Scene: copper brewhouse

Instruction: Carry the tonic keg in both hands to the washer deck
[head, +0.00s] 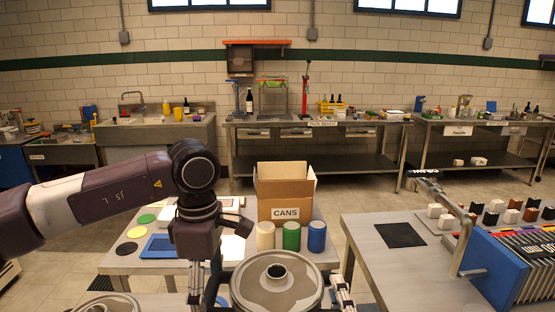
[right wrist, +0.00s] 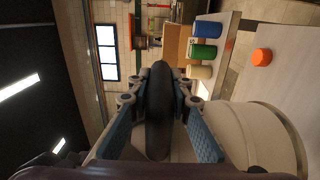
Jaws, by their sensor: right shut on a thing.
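A grey keg (head: 296,296) with a dark round centre fitting stands upright in front of me at the bottom of the head view. Its label is not visible. My right gripper (head: 341,289) is at its right side. In the right wrist view my right gripper (right wrist: 158,100) is shut on a thick black grip, with the keg's pale body (right wrist: 255,130) beside it. My left gripper (head: 205,293) points down at the keg's left side. Its fingertips are cut off or hidden, so its hold is unclear. I cannot tell which surface is the washer deck.
Just beyond the keg, a low table (head: 122,261) holds a CANS carton (head: 286,210), white, green and blue cans, and coloured discs. A steel table (head: 365,240) at right bears a black square, small blocks and a blue rack (head: 492,275). Floor shows between the tables.

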